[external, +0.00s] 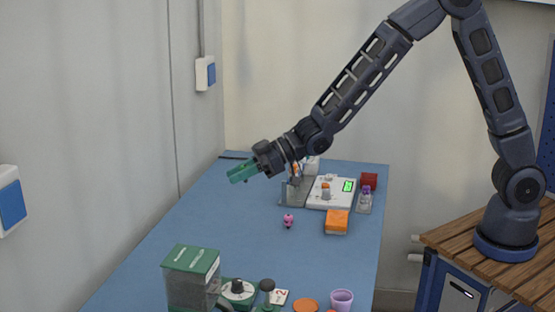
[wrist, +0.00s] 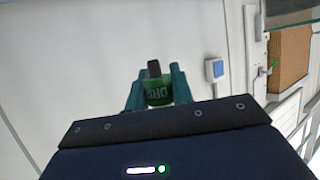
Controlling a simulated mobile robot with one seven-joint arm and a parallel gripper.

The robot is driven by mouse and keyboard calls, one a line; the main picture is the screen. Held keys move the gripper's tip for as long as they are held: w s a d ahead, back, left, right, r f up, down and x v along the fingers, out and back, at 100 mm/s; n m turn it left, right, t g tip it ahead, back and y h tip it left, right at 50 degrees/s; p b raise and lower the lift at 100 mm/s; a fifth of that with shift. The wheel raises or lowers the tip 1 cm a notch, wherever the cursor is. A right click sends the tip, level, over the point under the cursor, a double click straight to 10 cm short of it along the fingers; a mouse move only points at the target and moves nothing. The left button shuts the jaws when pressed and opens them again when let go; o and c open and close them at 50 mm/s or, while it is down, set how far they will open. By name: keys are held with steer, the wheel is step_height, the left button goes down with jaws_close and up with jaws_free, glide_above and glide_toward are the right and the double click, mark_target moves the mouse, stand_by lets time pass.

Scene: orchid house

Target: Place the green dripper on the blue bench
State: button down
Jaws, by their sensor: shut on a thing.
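My gripper (external: 241,173) is raised in the air above the far left part of the blue bench (external: 230,215). In the wrist view its two teal fingers (wrist: 157,84) are shut on the green dripper (wrist: 158,96). The dripper is a small green piece with pale lettering and a dark top, and it sits between the fingers. In the external view the dripper is hard to tell apart from the green fingers. The bench is not clearly visible in the wrist view.
An orange block (external: 337,222) and a pink figure (external: 288,221) are nearer. A green-lidded container (external: 190,287) and purple cup (external: 341,300) stand in front. The bench's left-middle is clear.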

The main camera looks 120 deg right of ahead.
steer(key=w+a+f+n+y, duration=0.1)
steer(key=w+a+n+y, duration=0.15)
steer(key=a, duration=0.85)
steer(key=w+a+f+n+y, duration=0.15)
steer(key=w+a, duration=0.25)
steer(key=a, duration=0.8)
steer(key=w+a+f+n+y, duration=0.1)
steer(key=w+a+y, duration=0.15)
steer(key=a, duration=0.85)
steer(key=s+a+f, duration=0.1)
steer(key=s+f, duration=0.2)
steer(key=f, duration=0.1)
steer(key=s+a+f+m+h, duration=0.1)
steer(key=s+f, duration=0.2)
steer(key=f, duration=0.1)
steer(key=s+a+f+h, duration=0.1)
steer(key=s+a+f, duration=0.1)
steer(key=s+f, duration=0.1)
steer(key=shift+f+t, duration=0.3)
steer(key=shift+f, duration=0.3)
steer(key=shift+s+d+f+m+h, duration=0.2)
steer(key=shift+s+f+m+h, duration=0.25)
steer(key=shift+h, duration=0.1)
steer(key=shift+r, duration=0.1)
